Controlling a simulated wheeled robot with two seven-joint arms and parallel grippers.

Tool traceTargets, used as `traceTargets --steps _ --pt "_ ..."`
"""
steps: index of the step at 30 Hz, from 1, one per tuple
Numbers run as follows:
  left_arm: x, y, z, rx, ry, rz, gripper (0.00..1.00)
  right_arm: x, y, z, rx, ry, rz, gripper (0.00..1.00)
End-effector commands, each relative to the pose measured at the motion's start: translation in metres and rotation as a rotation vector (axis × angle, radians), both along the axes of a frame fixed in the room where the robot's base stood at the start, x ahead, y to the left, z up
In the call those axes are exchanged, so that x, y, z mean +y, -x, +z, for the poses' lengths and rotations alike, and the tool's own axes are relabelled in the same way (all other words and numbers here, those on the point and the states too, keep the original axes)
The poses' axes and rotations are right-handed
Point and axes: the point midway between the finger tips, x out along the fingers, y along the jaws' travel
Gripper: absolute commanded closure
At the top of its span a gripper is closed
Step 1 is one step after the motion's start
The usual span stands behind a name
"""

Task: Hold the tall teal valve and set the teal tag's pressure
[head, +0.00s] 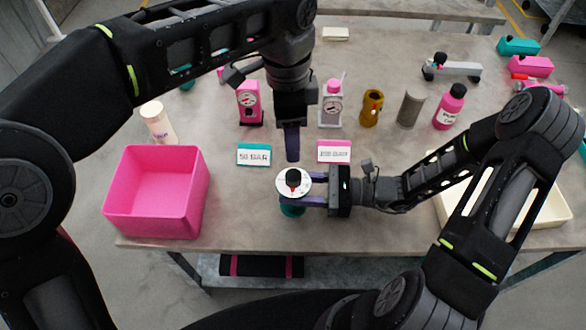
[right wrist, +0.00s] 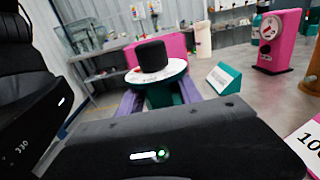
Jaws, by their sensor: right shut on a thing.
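The teal valve (head: 292,211) has a white dial (head: 298,191) on top with a black knob (head: 293,177) and a small red mark. My right gripper (head: 316,190) is shut on its body from the right, near the table's front edge. In the right wrist view the teal body (right wrist: 168,99) sits between the purple fingers, below the knob (right wrist: 151,57). The teal tag (head: 254,154) reads 50 BAR and stands behind the valve to the left. My left gripper (head: 292,148) points down behind the valve, between the tags; its fingers overlap, so its opening is unclear.
A pink bin (head: 152,233) stands at the left and a cream tray (head: 552,212) at the right. A pink tag (head: 334,151) stands behind the valve.

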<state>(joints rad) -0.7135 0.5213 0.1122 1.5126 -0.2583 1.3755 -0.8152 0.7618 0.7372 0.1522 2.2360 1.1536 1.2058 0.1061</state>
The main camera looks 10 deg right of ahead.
Motion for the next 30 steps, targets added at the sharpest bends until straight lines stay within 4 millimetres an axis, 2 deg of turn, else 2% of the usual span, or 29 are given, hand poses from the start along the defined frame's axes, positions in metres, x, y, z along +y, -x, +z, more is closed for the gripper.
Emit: traceTargets --steps 4,10,23,30 --pt "-0.005 0.006 0.007 -0.027 -0.005 -0.337 0.46 0.000 0.000 0.000 0.000 0.000 0.000 1.00" --pt "-0.002 0.005 0.008 -0.036 -0.020 -0.576 0.46 0.000 0.000 0.000 0.000 0.000 0.000 1.00" --pt "-0.002 0.005 0.007 -0.034 -0.019 -0.617 0.46 0.000 0.000 0.000 0.000 0.000 0.000 1.00" --pt "-0.002 0.005 -0.010 -0.033 -0.022 -0.616 0.46 0.000 0.000 0.000 0.000 0.000 0.000 1.00"
